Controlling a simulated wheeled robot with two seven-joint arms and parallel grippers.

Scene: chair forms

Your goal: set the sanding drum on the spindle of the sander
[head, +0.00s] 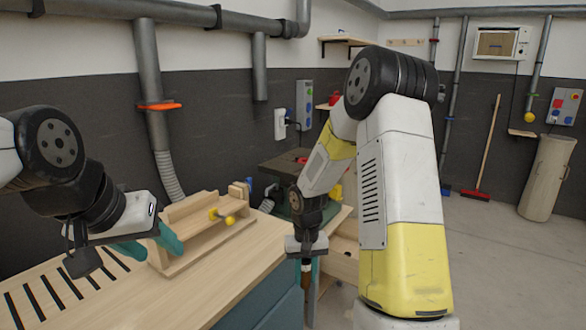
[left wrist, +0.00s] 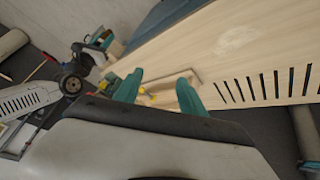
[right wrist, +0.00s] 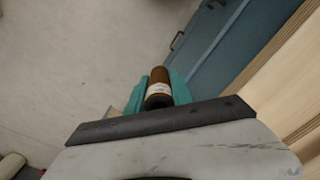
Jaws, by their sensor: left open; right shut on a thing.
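The sanding drum (right wrist: 158,88) is a brown cylinder with a pale band, held between the teal fingers of my right gripper (right wrist: 156,92) in the right wrist view. In the head view, my right gripper (head: 306,275) points down beside the bench's front right edge. A dark machine with a flat top (head: 288,166), apparently the sander, stands beyond the bench, partly behind my right arm. I cannot make out its spindle. My left gripper (head: 152,246) is open and empty over the bench, at the wooden rack; its spread fingers also show in the left wrist view (left wrist: 159,92).
The wooden rack (head: 192,207) on the workbench (head: 215,268) carries a yellow-ended piece (head: 222,216). Dark slots line the bench's left part. Blue-grey drawers (head: 268,304) are below. A grey pipe (head: 150,75) stands behind. The floor on the right is open.

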